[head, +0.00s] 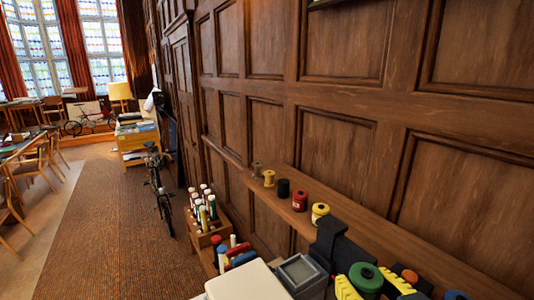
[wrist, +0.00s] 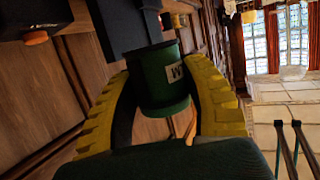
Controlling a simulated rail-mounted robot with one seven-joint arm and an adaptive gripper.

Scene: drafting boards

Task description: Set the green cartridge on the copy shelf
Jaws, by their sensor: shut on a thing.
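The green cartridge (head: 366,276) is at the bottom right of the head view, between the yellow fingers of my gripper (head: 370,284). In the wrist view my gripper (wrist: 165,110) is shut on the green cartridge (wrist: 163,82), which has a dark green rim and a white label with a dark letter. A long wooden shelf (head: 375,228) runs along the panelled wall; I cannot tell whether it is the copy shelf. The cartridge is close to a dark block (head: 331,240) by this shelf. Whether the cartridge touches anything below is hidden.
Brown, tan, black, red (head: 300,200) and yellow (head: 320,211) cartridges stand along the shelf. An orange one (head: 409,276) and a blue one (head: 455,295) are near my gripper. A wooden rack (head: 204,238) of tubes and a grey tray (head: 300,270) lie left.

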